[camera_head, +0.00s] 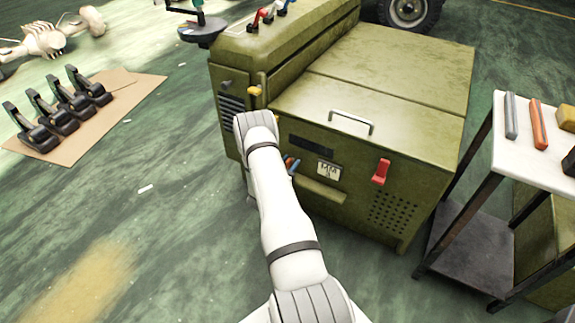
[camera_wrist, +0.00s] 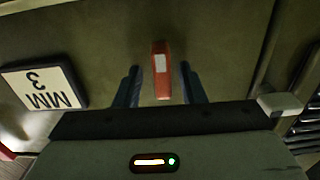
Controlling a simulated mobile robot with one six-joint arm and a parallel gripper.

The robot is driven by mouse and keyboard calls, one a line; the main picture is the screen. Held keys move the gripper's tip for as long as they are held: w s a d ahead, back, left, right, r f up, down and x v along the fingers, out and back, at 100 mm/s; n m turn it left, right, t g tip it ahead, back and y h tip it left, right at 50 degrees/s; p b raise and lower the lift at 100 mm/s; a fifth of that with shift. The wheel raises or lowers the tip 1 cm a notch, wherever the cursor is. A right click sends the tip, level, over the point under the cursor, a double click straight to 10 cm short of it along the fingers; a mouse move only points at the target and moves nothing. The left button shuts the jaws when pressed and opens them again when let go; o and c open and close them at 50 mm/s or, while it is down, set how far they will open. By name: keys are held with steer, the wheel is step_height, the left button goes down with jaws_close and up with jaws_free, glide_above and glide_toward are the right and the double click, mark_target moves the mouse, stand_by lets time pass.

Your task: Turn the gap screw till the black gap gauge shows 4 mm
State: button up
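A small red-orange block with a pale patch (camera_wrist: 161,88), perhaps the gap screw's handle, stands between the fingers of my gripper (camera_wrist: 160,82) in the wrist view. The two dark blue fingers are apart, with space on both sides of the block. In the head view my gripper (camera_head: 291,165) is at the front of the green machine (camera_head: 400,105), mostly hidden behind my arm. A white plate reading "3 MM" (camera_wrist: 42,88) appears upside down in the wrist view and beside my gripper in the head view (camera_head: 328,171).
A trolley (camera_head: 510,160) with bars stands at the right. Black clamp-like parts (camera_head: 60,105) lie on cardboard at left. Floor at left front is mostly clear.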

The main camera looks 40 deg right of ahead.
steer(key=shift+c, duration=0.4)
jaws_close()
steer(key=shift+a, duration=0.3)
steer(key=shift+s+d, duration=0.1)
steer(key=shift+d, duration=0.2)
steer(key=shift+s+d+f+m+b, duration=0.1)
steer(key=shift+m+b, duration=0.35)
steer(key=shift+m, duration=0.15)
steer(key=shift+s+d+f+m+b, duration=0.15)
steer(key=shift+m+b, duration=0.4)
steer(key=shift+m, duration=0.55)
steer(key=shift+s+r+m+b, duration=0.15)
steer(key=shift+m+b, duration=0.35)
steer(key=shift+m, duration=0.6)
steer(key=shift+f, duration=0.1)
